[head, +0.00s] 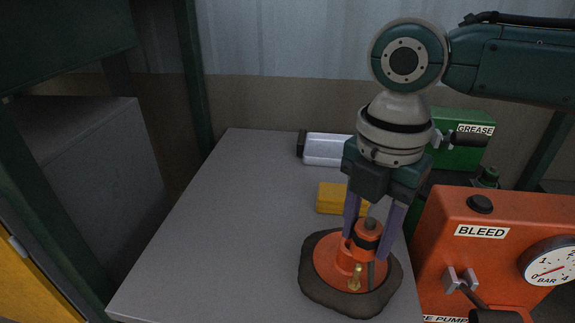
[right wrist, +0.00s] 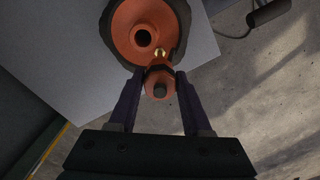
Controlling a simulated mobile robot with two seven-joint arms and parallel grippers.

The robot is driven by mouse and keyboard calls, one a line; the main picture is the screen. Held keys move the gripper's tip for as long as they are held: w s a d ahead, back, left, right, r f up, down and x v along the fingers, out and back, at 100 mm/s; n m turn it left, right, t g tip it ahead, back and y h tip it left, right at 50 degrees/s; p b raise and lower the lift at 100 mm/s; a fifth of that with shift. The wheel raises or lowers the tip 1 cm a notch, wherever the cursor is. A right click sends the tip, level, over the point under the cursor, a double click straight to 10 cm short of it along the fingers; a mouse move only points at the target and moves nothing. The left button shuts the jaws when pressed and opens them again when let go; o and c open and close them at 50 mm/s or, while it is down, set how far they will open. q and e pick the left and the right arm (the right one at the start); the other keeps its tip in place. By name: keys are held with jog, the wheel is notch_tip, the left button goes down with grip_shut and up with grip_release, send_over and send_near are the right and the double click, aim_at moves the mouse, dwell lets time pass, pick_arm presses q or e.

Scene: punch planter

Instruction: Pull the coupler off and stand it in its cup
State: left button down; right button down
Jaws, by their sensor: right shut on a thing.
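The coupler (head: 368,228), an orange cylinder with a dark band and a dark stub on top, stands about upright between the fingers of my right gripper (head: 366,246). The gripper points down and is shut on it. In the right wrist view the coupler (right wrist: 158,80) sits between the two fingertips (right wrist: 160,74). Below it is an orange round base (head: 325,262) on a dark, rough-edged pad. A short orange socket with an open dark hole (right wrist: 143,38) rises from this base, beside a brass fitting (head: 355,278). I cannot tell whether the coupler still touches anything below.
A grey table (head: 215,240) has clear room at left. A yellow block (head: 330,197) and a clear plastic container (head: 325,149) lie behind the base. A red bleed pump box (head: 460,260) with a gauge stands close at right; a green grease box (head: 455,152) is behind it.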

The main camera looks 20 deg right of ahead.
jog(key=shift+r+p, duration=1.95)
jog(key=shift+p, duration=0.45)
notch_tip(320, 180, up, 20)
jog(key=w+a+m+p, duration=0.2)
jog(key=m+p, duration=0.3)
jog(key=p, duration=0.9)
notch_tip(320, 180, up, 17)
jog(key=m+p, duration=0.5)
jog(key=p, duration=0.6)
send_over(369, 227)
jog(key=w+a, duration=0.2)
jog(key=a, duration=0.2)
jog(key=s+r+m+p, duration=0.3)
jog(key=r+m+p, duration=0.1)
jog(key=r+p, duration=1.7)
jog(key=s+r+m+p, duration=0.3)
jog(key=r+m+p, duration=0.1)
jog(key=r+p, duration=1.7)
jog(key=s+r+m+p, duration=0.3)
jog(key=r+p, duration=1.8)
jog(key=r, duration=0.8)
jog(key=shift+s+a+r+m, duration=0.3)
jog(key=shift+s+r+m, duration=0.1)
jog(key=shift+m, duration=0.3)
